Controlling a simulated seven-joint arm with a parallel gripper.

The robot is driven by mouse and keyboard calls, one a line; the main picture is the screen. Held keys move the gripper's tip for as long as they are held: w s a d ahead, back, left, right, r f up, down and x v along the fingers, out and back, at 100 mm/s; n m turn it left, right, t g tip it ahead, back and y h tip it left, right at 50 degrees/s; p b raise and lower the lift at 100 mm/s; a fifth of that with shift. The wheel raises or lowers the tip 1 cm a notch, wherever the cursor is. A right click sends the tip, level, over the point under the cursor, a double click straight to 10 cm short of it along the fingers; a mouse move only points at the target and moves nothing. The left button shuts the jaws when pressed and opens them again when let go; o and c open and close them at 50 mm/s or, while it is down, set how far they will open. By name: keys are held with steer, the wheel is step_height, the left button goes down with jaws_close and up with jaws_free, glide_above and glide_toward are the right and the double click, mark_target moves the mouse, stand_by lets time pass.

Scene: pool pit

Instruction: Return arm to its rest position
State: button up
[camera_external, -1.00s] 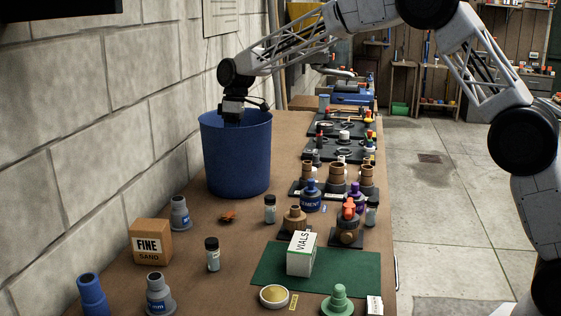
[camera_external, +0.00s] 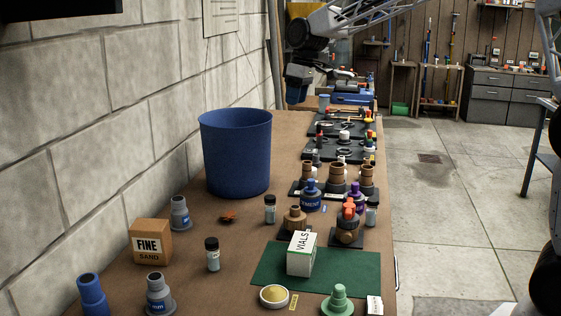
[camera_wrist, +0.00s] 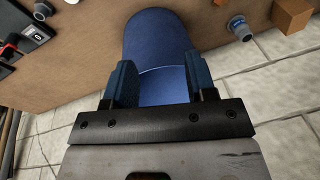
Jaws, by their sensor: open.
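My gripper shows in the external view (camera_external: 298,88) above the far part of the workbench, beyond the blue bin and to its right. In the wrist view my gripper (camera_wrist: 158,84) has its two blue fingers apart with nothing held between them. The blue bin (camera_external: 236,155) stands upright on the brown bench (camera_external: 205,245) near the wall. It also shows in the wrist view (camera_wrist: 158,40), beyond the fingers. The inside of the bin is mostly hidden in the external view.
A white VIALS box (camera_external: 301,256) stands on a green mat (camera_external: 345,270). A FINE SAND box (camera_external: 151,241), several bottles and brown fittings (camera_external: 337,179) crowd the bench. Black tool trays (camera_external: 338,149) lie farther back. The stone wall (camera_external: 90,110) borders the left; open floor (camera_external: 450,230) lies right.

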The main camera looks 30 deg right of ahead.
steer(key=s+d+m+t+h, duration=0.1)
steer(key=s+d+m, duration=0.1)
steer(key=s+d, duration=0.65)
steer(key=s+d+m, duration=0.1)
steer(key=s+d, duration=0.3)
steer(key=s, duration=1)
steer(key=s+d+m+t+h, duration=0.1)
steer(key=s+d+m, duration=0.1)
steer(key=s+d, duration=0.65)
steer(key=s+f+m, duration=0.1)
steer(key=s+f, duration=0.1)
steer(key=s, duration=0.5)
steer(key=s+f+m, duration=0.1)
steer(key=s+f, duration=0.2)
steer(key=s, duration=0.5)
steer(key=shift+s+d, duration=0.3)
steer(key=shift+o, duration=1.1)
